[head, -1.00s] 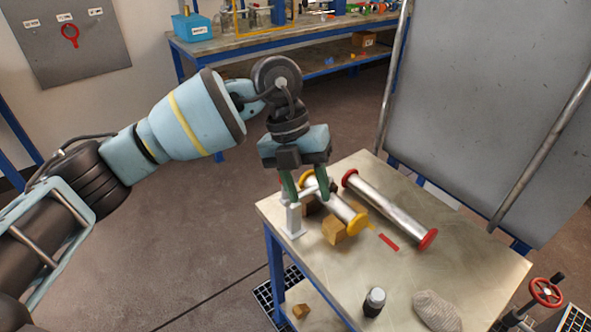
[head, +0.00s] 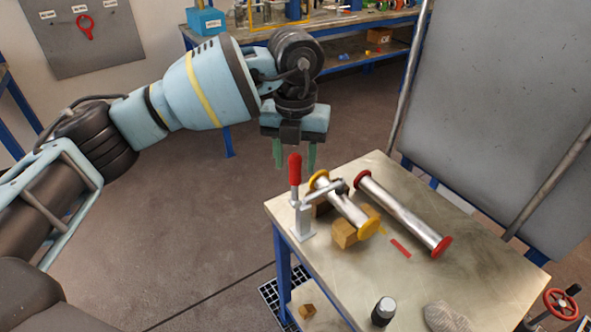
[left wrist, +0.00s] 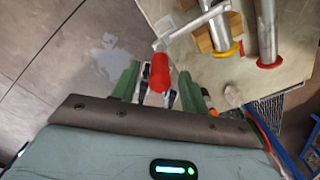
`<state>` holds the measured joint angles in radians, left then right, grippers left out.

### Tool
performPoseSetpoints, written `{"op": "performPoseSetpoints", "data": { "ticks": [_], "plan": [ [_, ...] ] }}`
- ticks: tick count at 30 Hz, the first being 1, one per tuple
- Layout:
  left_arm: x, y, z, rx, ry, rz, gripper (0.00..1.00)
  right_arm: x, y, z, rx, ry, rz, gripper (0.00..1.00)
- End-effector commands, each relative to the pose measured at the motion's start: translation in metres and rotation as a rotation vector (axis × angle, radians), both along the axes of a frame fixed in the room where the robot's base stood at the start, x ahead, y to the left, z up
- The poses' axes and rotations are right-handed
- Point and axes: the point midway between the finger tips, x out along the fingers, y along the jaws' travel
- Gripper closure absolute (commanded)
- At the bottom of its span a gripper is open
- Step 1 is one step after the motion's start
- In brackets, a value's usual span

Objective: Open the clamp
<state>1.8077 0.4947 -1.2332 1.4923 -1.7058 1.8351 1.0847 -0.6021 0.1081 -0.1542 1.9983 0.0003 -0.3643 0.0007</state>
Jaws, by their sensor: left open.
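The clamp (head: 302,217) stands at the left corner of the table, its red handle (head: 295,168) upright. Its grey arm (head: 325,188) reaches across the yellow-flanged vessel (head: 343,207), its dark tip over the tube; contact cannot be told. My left gripper (head: 294,164) is open and empty, pointing down, its green fingers partly behind the handle in the head view. In the left wrist view the red handle (left wrist: 160,72) shows between the two fingers, with no finger visibly touching it. My right gripper is not in view.
The yellow-flanged vessel rests on wooden blocks (head: 346,235). A red-flanged vessel (head: 402,212) lies beside it on the table (head: 480,270). A red strip (head: 400,247), a dark jar (head: 383,311) and a grey lump (head: 448,318) lie further forward. A grey panel (head: 500,100) rises behind.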

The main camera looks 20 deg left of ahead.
Motion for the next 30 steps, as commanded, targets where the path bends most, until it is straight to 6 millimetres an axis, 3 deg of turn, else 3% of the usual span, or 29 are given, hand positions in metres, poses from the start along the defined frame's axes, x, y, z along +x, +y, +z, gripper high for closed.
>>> {"op": "performPoseSetpoints", "data": {
  "ticks": [3,9,19,27,30],
  "plan": [
    [-0.001,0.000,-0.017,0.001,0.001,0.000,0.55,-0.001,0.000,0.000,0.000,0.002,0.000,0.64],
    [0.000,0.000,-0.033,-0.001,-0.001,-0.001,0.55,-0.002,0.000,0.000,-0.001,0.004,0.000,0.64],
    [0.000,0.000,-0.036,-0.001,-0.001,-0.001,0.57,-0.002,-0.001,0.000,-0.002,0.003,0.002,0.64],
    [0.000,0.000,-0.035,-0.001,-0.002,-0.001,0.92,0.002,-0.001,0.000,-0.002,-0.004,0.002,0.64],
    [0.000,0.000,-0.035,-0.001,-0.002,-0.001,1.00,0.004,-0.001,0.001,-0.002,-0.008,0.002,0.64]
  ]
}}
